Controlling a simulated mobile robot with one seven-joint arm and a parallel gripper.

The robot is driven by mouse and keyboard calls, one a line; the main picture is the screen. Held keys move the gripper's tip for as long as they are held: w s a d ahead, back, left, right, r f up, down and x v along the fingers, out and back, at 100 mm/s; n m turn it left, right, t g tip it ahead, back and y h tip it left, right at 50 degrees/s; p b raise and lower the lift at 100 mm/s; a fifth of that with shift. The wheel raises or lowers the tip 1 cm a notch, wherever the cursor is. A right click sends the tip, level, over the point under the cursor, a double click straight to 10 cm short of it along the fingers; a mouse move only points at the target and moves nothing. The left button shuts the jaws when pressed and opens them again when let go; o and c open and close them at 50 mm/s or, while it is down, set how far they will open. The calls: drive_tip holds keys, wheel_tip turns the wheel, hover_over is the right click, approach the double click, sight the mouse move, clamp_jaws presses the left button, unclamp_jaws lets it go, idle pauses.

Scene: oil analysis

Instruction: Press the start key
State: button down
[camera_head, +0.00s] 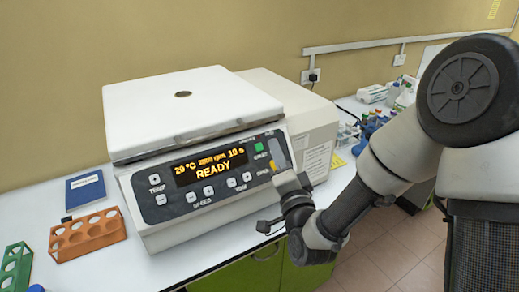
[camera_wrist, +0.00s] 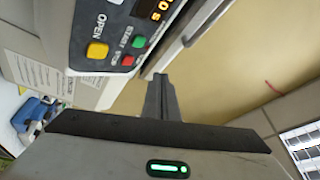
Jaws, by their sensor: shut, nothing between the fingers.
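The centrifuge (camera_head: 190,115) stands on the bench with its white lid down. Its display (camera_head: 211,167) reads 20 °C, 2000 rpm, 10 s and READY. The green start key (camera_head: 258,147) is at the panel's upper right; in the wrist view the same green key (camera_wrist: 139,41) sits above a red stop key (camera_wrist: 127,60) and right of a yellow OPEN key (camera_wrist: 97,50). My gripper (camera_wrist: 160,79) is shut and empty, its tips just below and right of the green key in the wrist view. In the head view my wrist hides the panel's lower right corner. Contact cannot be told.
An orange tube rack (camera_head: 88,236), a green rack (camera_head: 15,268) and a blue booklet (camera_head: 86,189) lie left of the centrifuge. A pale box-shaped device (camera_head: 300,115) stands behind it. Bottles and small items (camera_head: 375,125) crowd the bench at right.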

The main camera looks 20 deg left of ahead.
sight(259, 147)
drive_tip(key=shift+w+a+f+b, duration=0.65)
drive_tip(key=shift+w+a+f, duration=0.1)
drive_tip(key=shift+a, duration=0.15)
drive_tip(key=shift+w+a+f+b, duration=0.6)
drive_tip(key=shift+w+a+f, duration=0.15)
drive_tip(key=shift+a, duration=0.1)
drive_tip(key=shift+f, duration=0.1)
idle(0.8)
drive_tip(key=shift+w+a+f+b, duration=0.1)
drive_tip(key=shift+w+a+b, duration=0.15)
drive_tip(key=shift+b, duration=0.4)
drive_tip(key=shift+w+a+f+b, duration=0.15)
drive_tip(key=shift+a+f+b, duration=0.1)
drive_tip(key=shift+b, duration=0.2)
idle(0.3)
drive_tip(key=shift+r, duration=0.1)
drive_tip(key=shift+s+d+r, duration=0.35)
drive_tip(key=shift+s+d, duration=0.05)
drive_tip(key=shift+d, duration=0.1)
drive_tip(key=shift+r, duration=0.1)
idle(0.3)
